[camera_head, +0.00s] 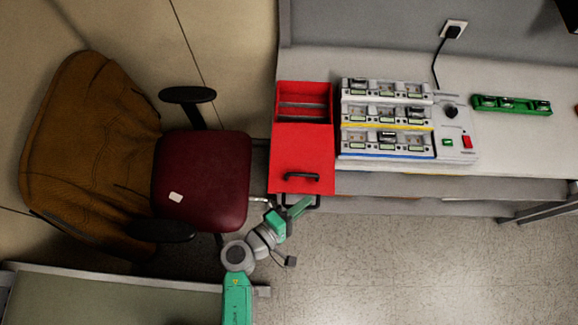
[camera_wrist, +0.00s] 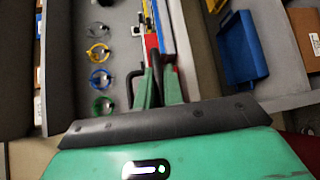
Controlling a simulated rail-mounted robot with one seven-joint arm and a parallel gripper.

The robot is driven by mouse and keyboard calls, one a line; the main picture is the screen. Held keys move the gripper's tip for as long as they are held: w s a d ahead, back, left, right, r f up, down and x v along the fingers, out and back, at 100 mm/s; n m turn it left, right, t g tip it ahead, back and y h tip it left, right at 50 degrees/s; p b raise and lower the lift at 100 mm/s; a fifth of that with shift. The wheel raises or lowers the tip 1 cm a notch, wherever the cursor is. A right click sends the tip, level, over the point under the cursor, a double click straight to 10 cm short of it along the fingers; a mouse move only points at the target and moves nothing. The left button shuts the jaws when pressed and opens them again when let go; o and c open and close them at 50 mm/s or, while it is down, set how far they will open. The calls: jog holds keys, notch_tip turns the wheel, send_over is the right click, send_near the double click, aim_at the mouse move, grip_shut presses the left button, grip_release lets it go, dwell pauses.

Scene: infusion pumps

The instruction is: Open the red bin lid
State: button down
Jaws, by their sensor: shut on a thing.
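The red bin (camera_head: 303,120) stands at the left end of the counter in the head view. Its far part shows open dark compartments. Its near part is a flat red panel (camera_head: 290,158) with a black handle (camera_head: 302,177). Another black handle sits lower, at the bin's front edge. My green gripper (camera_head: 306,203) is at this front edge, below the panel. In the wrist view my gripper (camera_wrist: 160,88) is shut on a black handle (camera_wrist: 155,65), with some red of the bin beyond it. The fingers partly hide the handle.
White infusion pumps (camera_head: 388,115) stand right of the bin. A green rack (camera_head: 511,104) lies farther right. A dark red chair (camera_head: 200,180) is close on the left. The floor (camera_head: 400,260) right of my arm is clear. A blue tray (camera_wrist: 240,50) shows in the wrist view.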

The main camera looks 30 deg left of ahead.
jog(key=shift+s, duration=0.2)
jog(key=c, duration=1.5)
grip_release()
jog(key=shift+s, duration=0.1)
jog(key=v, duration=0.7)
jog(key=shift+s, duration=0.25)
